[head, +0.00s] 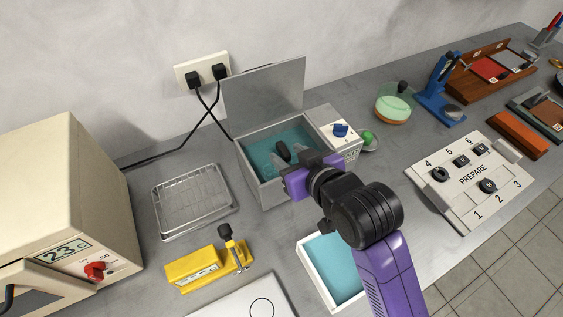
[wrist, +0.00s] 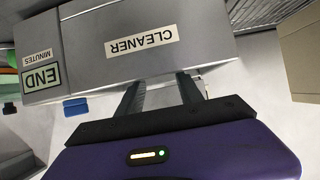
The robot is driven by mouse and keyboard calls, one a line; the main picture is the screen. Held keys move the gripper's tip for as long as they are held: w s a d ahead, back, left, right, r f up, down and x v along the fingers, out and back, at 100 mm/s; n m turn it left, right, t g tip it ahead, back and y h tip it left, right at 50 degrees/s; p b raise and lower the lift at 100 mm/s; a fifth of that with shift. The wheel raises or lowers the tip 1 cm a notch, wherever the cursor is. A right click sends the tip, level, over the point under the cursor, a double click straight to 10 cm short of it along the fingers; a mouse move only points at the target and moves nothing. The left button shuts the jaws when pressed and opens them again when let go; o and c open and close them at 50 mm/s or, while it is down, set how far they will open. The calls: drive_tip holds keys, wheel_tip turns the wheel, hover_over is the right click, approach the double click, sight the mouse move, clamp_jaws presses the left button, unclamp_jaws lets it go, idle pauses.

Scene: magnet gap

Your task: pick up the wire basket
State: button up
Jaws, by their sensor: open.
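My gripper (head: 289,153) is open and reaches over the front wall of the grey cleaner bath (head: 264,187). A small upright black grip (head: 284,151) stands in the teal bath, between or just beyond the fingers; I cannot tell whether they touch it. It may be the handle of the wire basket, but no wire mesh shows around it. In the wrist view, both fingers (wrist: 161,93) are apart, and their tips are hidden behind the cleaner's front wall (wrist: 150,62). A shallow wire rack or tray (head: 193,200) lies on the bench to the left.
The cleaner's lid (head: 264,92) stands open behind. A yellow device (head: 208,266) and a white tray with a blue inside (head: 311,244) lie in front. A beige oven (head: 65,190) stands left, a PREPARE panel (head: 470,205) right. Cables run behind the wire tray.

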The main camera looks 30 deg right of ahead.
sight(284, 149)
drive_tip(key=x, duration=0.4)
drive_tip(key=shift+w+d+f, duration=0.25)
drive_tip(key=shift+d+f, duration=0.1)
drive_tip(key=shift+d, duration=0.05)
clamp_jaws()
drive_tip(key=shift+r, duration=0.1)
idle(0.9)
